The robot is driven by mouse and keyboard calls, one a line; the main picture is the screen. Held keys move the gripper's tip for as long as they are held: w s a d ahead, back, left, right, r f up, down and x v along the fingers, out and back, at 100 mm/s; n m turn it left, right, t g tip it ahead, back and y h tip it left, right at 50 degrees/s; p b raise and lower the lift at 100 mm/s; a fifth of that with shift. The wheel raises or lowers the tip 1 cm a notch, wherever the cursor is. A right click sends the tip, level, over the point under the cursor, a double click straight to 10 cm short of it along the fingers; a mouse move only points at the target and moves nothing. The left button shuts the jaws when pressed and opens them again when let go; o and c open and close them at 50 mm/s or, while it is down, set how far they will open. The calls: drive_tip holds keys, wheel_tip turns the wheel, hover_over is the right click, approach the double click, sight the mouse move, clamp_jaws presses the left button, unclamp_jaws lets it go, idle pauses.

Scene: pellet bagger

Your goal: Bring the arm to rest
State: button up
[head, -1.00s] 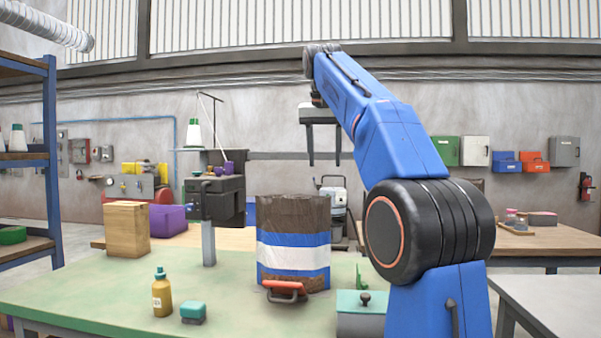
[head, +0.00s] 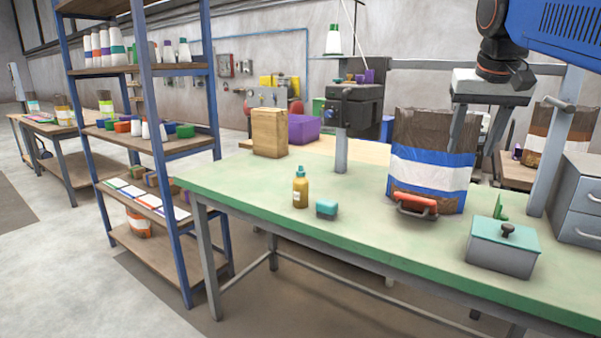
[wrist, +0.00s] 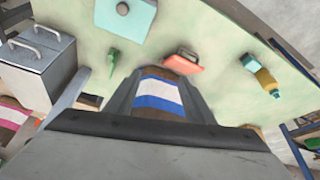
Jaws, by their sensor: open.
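My blue arm (head: 570,30) reaches in from the upper right of the head view. My gripper (head: 473,150) hangs from it with the fingers pointing down, apart and empty. In the head view it overlaps the right side of a brown bag with blue and white bands (head: 430,150) on the green table. The wrist view shows the bag (wrist: 158,95) between the two spread fingers, with clear distance below them. I cannot tell how far the fingers are from the bag.
A shelf rack (head: 150,130) stands left. Grey drawers (head: 580,200) stand right.

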drive_tip(key=s+a+f+n, duration=0.1)
drive_tip(key=s+a+f, duration=0.1)
drive_tip(key=s+f, duration=0.5)
drive_tip(key=s+a+f+n+y, duration=0.1)
drive_tip(key=s+f, duration=0.6)
drive_tip(key=f, duration=0.8)
drive_tip(key=s+a+f+n, duration=0.1)
drive_tip(key=s+a+f, duration=0.2)
drive_tip(key=s+f, duration=0.4)
wheel_tip(320, 180, down, 4)
drive_tip(key=shift+s+a, duration=0.2)
drive_tip(key=shift+a, duration=0.05)
